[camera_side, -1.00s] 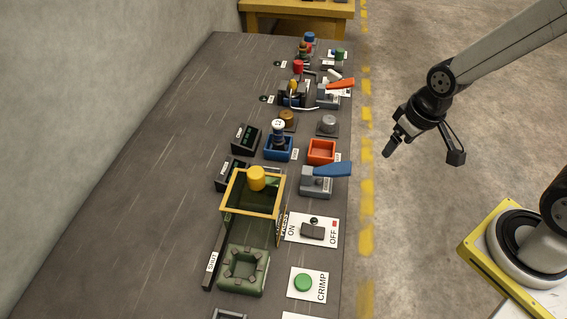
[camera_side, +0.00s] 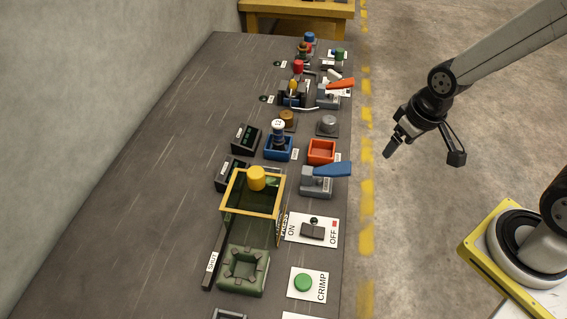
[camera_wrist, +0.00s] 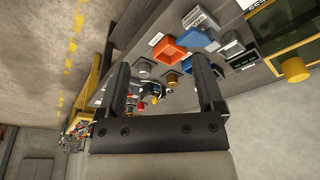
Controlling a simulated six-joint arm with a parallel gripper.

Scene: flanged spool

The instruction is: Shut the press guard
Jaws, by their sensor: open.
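The press guard (camera_side: 225,197) is a yellow-framed box with dark see-through panels and a yellow knob (camera_side: 256,178) on top. It stands on the dark bench, behind a green block-like fixture (camera_side: 243,270) in the side view. A dark rail marked "SHUT" at its near end (camera_side: 208,277) runs along its left side. The guard stands apart from the green fixture's top. In the wrist view the guard's frame (camera_wrist: 268,50) and knob (camera_wrist: 294,70) show at upper right. My gripper (camera_side: 388,153) is open and empty, over the floor right of the bench, well away from the guard.
An ON/OFF switch plate (camera_side: 313,231) and a green CRIMP button (camera_side: 303,283) lie right of the guard. A blue-handled lever (camera_side: 326,170), orange tray (camera_side: 321,151) and blue holder (camera_side: 278,147) stand beyond. The bench's left side is clear.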

